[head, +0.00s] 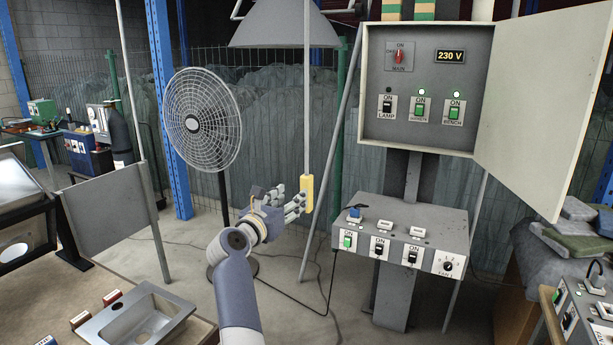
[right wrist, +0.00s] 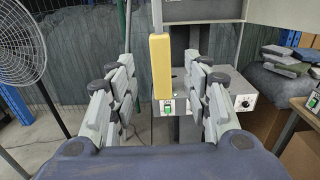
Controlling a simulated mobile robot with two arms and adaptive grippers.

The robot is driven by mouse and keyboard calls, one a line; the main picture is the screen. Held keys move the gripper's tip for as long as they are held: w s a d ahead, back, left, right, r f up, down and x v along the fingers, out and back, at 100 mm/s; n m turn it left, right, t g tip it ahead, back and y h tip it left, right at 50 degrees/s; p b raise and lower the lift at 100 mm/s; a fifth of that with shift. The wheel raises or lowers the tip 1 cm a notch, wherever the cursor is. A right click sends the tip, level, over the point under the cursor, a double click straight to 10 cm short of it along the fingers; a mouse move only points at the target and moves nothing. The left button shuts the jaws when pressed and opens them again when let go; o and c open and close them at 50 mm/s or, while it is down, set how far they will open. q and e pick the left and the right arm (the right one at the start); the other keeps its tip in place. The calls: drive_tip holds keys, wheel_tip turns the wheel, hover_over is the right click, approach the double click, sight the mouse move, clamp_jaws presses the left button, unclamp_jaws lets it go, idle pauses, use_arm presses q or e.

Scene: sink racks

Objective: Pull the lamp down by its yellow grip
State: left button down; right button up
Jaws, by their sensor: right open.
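The lamp (head: 284,24) is a grey cone-shaped shade at the top of the head view, cut off by the edge. A thin pole with a yellow grip (head: 307,194) at its lower end hangs beside it. My right gripper (head: 297,204) is open at the grip, its fingertips close to the grip's left side in the head view. In the right wrist view the yellow grip (right wrist: 160,66) stands upright between the two spread fingers (right wrist: 162,90), with gaps on both sides. I cannot tell whether it lies between the fingertips or just beyond. My left gripper is not in view.
A fan (head: 201,118) stands left of my right arm. An open panel box (head: 417,70) with a lamp switch is at the right, above a switch console (head: 405,225). A small sink (head: 139,318) is at the lower left. The space around the grip looks clear.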

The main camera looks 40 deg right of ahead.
sight(305, 186)
drive_tip(key=p+x, duration=0.2)
drive_tip(key=x, duration=0.7)
drive_tip(key=shift+s+r+p, duration=0.1)
drive_tip(key=shift+p, duration=0.3)
drive_tip(key=shift+w+d, duration=0.25)
drive_tip(key=shift+d, duration=0.4)
clamp_jaws()
